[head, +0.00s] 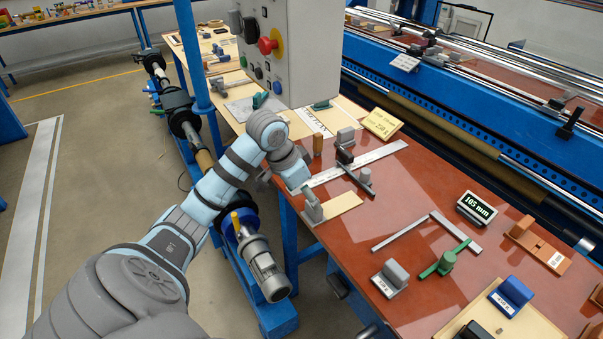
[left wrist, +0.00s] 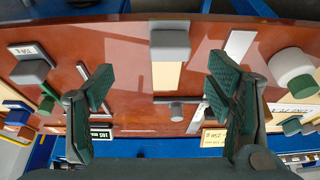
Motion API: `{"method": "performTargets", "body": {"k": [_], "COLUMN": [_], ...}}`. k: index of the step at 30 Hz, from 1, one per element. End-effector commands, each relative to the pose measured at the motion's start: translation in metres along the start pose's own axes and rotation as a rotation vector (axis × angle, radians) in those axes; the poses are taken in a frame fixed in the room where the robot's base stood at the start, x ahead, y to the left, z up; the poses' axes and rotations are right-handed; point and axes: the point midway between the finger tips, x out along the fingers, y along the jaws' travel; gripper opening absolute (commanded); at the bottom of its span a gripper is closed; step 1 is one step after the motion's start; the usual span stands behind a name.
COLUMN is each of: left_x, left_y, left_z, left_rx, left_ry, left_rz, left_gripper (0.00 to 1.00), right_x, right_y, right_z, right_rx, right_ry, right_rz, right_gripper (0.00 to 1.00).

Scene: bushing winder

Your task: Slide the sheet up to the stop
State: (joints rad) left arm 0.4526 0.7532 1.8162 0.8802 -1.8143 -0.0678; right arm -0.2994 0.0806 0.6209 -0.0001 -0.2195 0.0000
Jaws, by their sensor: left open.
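The beige sheet (head: 345,203) lies near the left table edge, with a grey block (head: 313,211) on its edge-side end. In the left wrist view, the sheet (left wrist: 166,76) and its grey block (left wrist: 170,43) lie between my fingers, apart from both. A dark bar with a grey knob (head: 364,176), apparently the stop, crosses the steel ruler (head: 378,156) beyond the sheet; the knob (left wrist: 176,111) shows past the sheet's far end. A gap of table shows between them. My left gripper (left wrist: 160,70) is open and empty above the sheet; my wrist partly hides it in the head view. My right gripper is out of view.
A control box (head: 290,45) hangs close above my left wrist. A 105 mm display (head: 476,208), a steel square (head: 430,228), a green-handled piece (head: 445,262) and a yellow card (head: 382,123) lie around. Bare red table lies between the sheet and the square.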

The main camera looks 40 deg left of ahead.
Motion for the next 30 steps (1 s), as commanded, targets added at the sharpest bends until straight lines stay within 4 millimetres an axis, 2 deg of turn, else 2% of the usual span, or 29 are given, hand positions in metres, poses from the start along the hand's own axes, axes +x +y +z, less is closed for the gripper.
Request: {"method": "performTargets", "body": {"k": [1, 2, 5, 8, 18, 21, 25, 30], "left_x": [-0.018, -0.025, -0.031, -0.015, 0.076, 0.095, 0.108, 0.111], "left_y": [-0.009, -0.011, -0.014, -0.013, -0.012, -0.012, -0.012, -0.013], "left_z": [-0.007, -0.010, -0.013, -0.013, -0.013, -0.013, -0.014, -0.014], "left_rx": [0.003, 0.005, 0.008, 0.008, 0.005, 0.005, 0.007, 0.008], "left_ry": [0.008, 0.010, 0.013, 0.012, 0.011, 0.012, 0.013, 0.013], "left_rz": [-0.001, 0.003, 0.012, 0.016, 0.016, 0.014, 0.012, 0.011], "left_gripper": [0.73, 0.73, 0.73, 0.73, 0.73, 0.73, 0.73, 0.73], "right_x": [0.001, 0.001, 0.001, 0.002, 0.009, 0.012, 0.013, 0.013], "right_y": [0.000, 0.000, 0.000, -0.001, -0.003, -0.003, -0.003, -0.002], "right_z": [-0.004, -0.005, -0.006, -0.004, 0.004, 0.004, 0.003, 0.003], "right_rx": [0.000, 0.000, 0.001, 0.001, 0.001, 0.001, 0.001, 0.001], "right_ry": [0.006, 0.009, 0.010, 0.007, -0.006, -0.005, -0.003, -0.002], "right_rz": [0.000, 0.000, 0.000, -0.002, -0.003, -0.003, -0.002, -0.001], "right_gripper": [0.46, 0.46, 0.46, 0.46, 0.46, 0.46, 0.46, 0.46]}}
